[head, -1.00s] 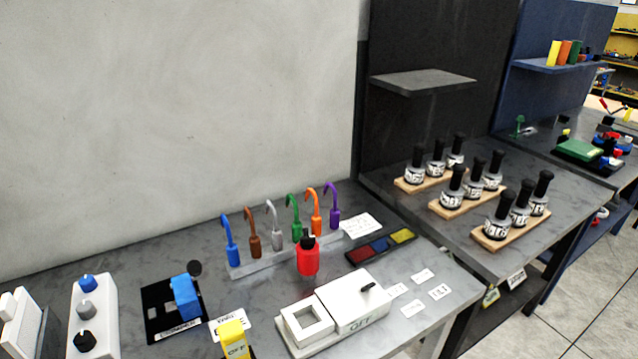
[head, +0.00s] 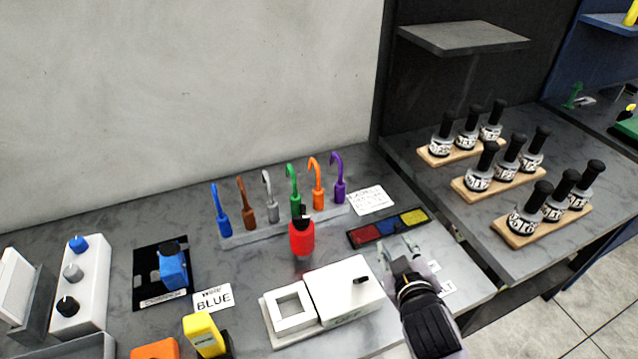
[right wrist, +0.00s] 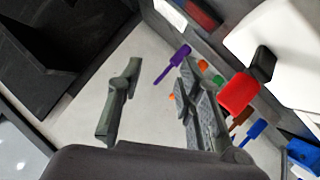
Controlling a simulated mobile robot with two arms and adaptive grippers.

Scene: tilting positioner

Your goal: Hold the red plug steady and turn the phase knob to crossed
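The red plug (head: 302,238) has a black top and stands upright behind the white box; it also shows in the right wrist view (right wrist: 238,93). A white panel (head: 95,275) at the left carries a blue knob (head: 78,243), a grey knob (head: 73,272) and a black knob (head: 67,306). I cannot read which one is the phase knob. My right gripper (head: 399,247) is open and empty, right of the red plug and apart from it, near the colour tray. Its spread fingers show in the right wrist view (right wrist: 158,80). My left gripper is not in view.
A white box (head: 343,285) with a black lever stands in front of the plug. Several coloured hooked tools stand in a rack (head: 240,238) behind it. A blue block (head: 173,270), a yellow block (head: 204,335) and a BLUE card (head: 213,298) lie between panel and box.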

